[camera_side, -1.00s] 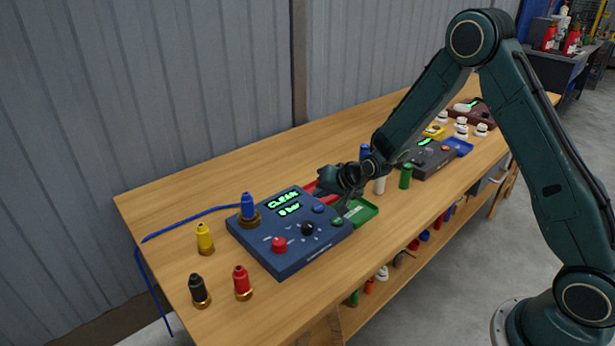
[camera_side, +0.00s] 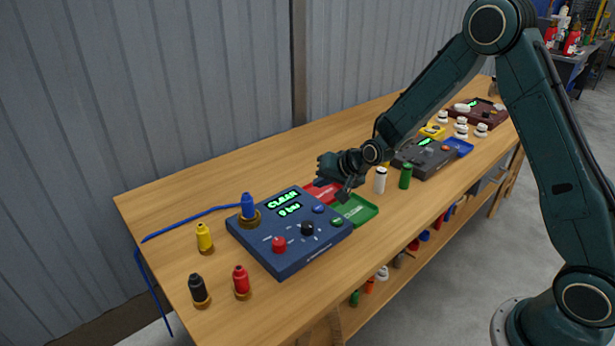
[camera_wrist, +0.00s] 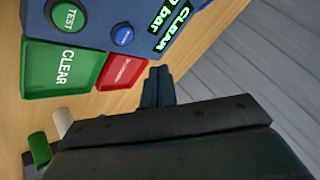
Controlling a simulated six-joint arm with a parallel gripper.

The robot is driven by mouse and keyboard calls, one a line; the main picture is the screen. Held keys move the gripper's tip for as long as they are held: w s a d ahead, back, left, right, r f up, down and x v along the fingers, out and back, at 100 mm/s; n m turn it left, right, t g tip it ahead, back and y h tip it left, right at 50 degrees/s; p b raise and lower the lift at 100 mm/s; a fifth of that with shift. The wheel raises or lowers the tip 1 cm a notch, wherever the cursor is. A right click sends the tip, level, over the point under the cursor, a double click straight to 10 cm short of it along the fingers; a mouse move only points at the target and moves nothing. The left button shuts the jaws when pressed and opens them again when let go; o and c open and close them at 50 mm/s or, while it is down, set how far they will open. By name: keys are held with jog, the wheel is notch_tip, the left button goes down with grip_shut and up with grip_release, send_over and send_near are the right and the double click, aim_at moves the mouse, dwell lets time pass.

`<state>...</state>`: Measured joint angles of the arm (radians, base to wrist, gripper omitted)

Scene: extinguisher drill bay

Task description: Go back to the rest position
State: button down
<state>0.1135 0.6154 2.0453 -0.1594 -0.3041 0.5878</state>
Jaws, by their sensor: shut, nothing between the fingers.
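My gripper (camera_side: 345,196) is shut and empty, held in the air above the red tray at the right end of the blue test console (camera_side: 284,262). In the wrist view my gripper's fingers (camera_wrist: 158,86) are together, beside the red tray (camera_wrist: 122,70) and not touching the console. A blue nozzle-like piece (camera_side: 248,206) stands in a brass ring on the console's left corner. The green tray marked CLEAR (camera_side: 357,210) looks empty. My gripper partly hides the red tray in the side view.
Yellow (camera_side: 204,237), black (camera_side: 198,290) and red (camera_side: 241,281) pieces stand left of the console. White (camera_side: 380,180) and green (camera_side: 405,177) cylinders stand right of my gripper. A dark grey console (camera_side: 428,160) lies farther back. The table's back left is mostly clear, with a blue hose.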

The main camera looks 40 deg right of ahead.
jog(key=shift+r, duration=0.1)
jog(key=s+a+r+n+g, duration=0.2)
jog(key=s+r+n, duration=0.2)
jog(key=s+r, duration=1.25)
jog(key=s+r+n, duration=0.2)
jog(key=s, duration=0.8)
jog(key=s+r+n+g+h, duration=0.1)
jog(key=s, duration=0.9)
jog(key=shift+s+r+n+g, duration=0.25)
jog(key=shift+r+n+g, duration=0.05)
jog(key=shift+r+n, duration=0.1)
jog(key=shift+a, duration=0.1)
